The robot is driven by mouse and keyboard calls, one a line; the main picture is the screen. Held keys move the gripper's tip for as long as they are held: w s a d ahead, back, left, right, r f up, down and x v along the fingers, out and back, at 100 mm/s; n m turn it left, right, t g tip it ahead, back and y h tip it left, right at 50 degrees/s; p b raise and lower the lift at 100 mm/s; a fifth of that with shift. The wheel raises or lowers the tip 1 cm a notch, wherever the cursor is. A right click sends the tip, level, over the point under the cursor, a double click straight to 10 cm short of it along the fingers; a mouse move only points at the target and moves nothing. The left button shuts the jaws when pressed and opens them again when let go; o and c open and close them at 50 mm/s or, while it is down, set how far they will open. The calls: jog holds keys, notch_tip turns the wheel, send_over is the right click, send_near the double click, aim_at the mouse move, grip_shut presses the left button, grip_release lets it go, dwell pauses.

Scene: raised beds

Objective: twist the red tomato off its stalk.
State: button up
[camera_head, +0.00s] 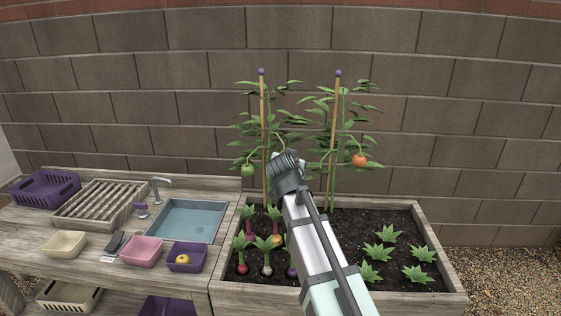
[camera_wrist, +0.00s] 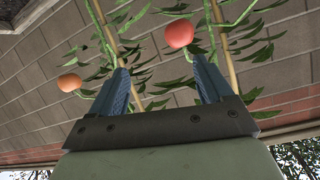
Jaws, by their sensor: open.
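The red tomato (camera_wrist: 179,33) hangs near the top of the wrist view, beside a bamboo stake, just beyond the fingertips and between their lines. My gripper (camera_wrist: 161,65) is open, with its two blue fingers apart and nothing between them. In the head view my gripper (camera_head: 286,158) is raised between the two staked plants. I cannot make out the red tomato there; my gripper may hide it. An orange tomato (camera_head: 359,160) hangs on the right plant, and an orange one (camera_wrist: 69,82) shows at the left of the wrist view. A green tomato (camera_head: 247,170) hangs on the left plant.
Two bamboo stakes (camera_head: 335,110) with purple caps hold the plants before a block wall (camera_head: 440,100). The wooden bed (camera_head: 440,298) below holds root vegetables and leafy seedlings. At left, a bench carries a sink (camera_head: 187,220), a slatted rack (camera_head: 100,203) and small bins.

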jog(key=shift+y, duration=0.4)
jog(key=a+x, duration=0.1)
jog(key=x, duration=0.3)
jog(key=a+x, duration=0.1)
jog(key=x, duration=0.7)
jog(key=shift+w+a+r, duration=0.25)
jog(key=shift+a+r, duration=0.05)
jog(key=shift+a, duration=0.1)
jog(key=shift+c, duration=0.5)
jog(key=c, duration=1.1)
jog(key=shift+m, duration=1)
jog(key=shift+m, duration=0.3)
